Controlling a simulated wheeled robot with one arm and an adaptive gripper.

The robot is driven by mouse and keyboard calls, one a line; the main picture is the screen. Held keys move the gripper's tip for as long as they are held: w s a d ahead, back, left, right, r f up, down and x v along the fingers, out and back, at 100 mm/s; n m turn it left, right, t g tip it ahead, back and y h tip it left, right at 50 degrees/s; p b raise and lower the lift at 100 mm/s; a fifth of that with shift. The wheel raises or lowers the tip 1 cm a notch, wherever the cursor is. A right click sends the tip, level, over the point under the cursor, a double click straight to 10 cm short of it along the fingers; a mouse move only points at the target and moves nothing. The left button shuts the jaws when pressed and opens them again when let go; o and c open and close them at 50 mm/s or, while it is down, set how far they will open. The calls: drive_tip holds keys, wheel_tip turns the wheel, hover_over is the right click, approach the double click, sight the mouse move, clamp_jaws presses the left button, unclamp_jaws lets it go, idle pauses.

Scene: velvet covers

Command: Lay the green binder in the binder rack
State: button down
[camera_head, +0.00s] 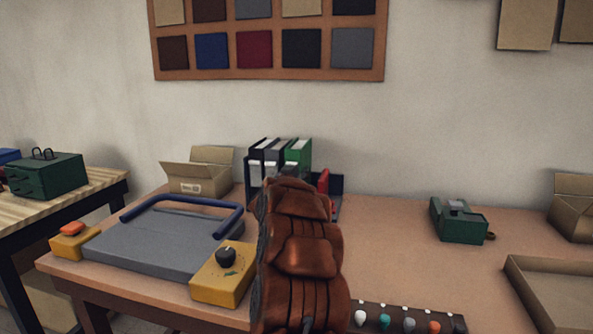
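The green binder (300,151) stands upright at the right end of a short row with other binders (268,150) in black and grey. The row stands in or at the dark binder rack (337,184) at the back of the table. The lower part of the green binder and most of the rack are hidden behind a brown, bulky shape that looks like my own arm. A small red item shows at the rack's right side. My gripper is not visible, so I cannot tell whether it holds anything.
A grey press with a blue handle (165,240) and yellow blocks (223,275) fills the left of the table (390,235). An open cardboard box (199,172) stands behind it. A green tape dispenser (459,222) and a cardboard tray (530,295) are right. The middle right is clear.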

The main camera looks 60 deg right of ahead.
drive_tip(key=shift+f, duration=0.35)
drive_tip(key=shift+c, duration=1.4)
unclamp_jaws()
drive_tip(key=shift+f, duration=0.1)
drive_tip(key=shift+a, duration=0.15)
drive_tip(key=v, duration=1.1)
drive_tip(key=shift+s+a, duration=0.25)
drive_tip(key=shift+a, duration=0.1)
